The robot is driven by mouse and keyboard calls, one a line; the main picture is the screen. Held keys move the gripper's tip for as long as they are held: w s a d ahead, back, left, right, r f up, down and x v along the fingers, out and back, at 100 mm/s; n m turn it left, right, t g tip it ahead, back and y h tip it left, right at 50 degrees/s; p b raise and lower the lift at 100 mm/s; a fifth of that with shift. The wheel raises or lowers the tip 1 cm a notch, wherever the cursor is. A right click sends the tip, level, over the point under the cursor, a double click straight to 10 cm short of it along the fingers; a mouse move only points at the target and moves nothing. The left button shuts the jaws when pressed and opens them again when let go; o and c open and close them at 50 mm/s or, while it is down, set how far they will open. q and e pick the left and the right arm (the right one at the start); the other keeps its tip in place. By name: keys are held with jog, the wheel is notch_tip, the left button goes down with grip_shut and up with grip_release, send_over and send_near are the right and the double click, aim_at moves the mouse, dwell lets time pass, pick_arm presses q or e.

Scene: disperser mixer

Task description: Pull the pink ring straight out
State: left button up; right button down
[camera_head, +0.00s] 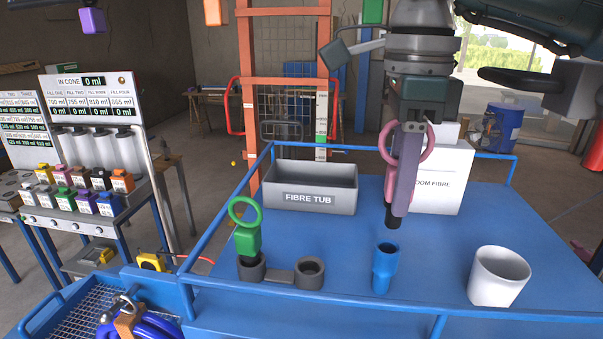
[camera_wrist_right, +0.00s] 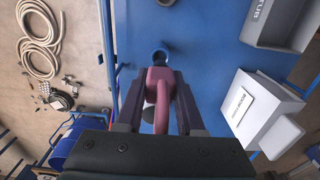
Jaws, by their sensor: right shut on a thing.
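The pink ring (camera_head: 384,146) is held upright at my right gripper (camera_head: 401,196), in the air above the blue table. The long fingers cover much of its pink body, and a dark tip shows below. In the wrist view, the pink ring (camera_wrist_right: 162,105) lies between the two dark fingers of my right gripper (camera_wrist_right: 160,84), which are shut on it. A dark grey holder (camera_head: 281,277) with two round sockets stands at the table's front left. Its right socket is empty. A green ring (camera_head: 244,235) stands in the left socket. My left gripper is out of view.
A blue cup (camera_head: 383,268) stands in front of and below my right gripper. A white cup (camera_head: 499,277) is at the front right. Blue rails (camera_head: 400,309) edge the table.

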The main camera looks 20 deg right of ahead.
jog(key=shift+r+p, duration=0.8)
jog(key=shift+r, duration=1.1)
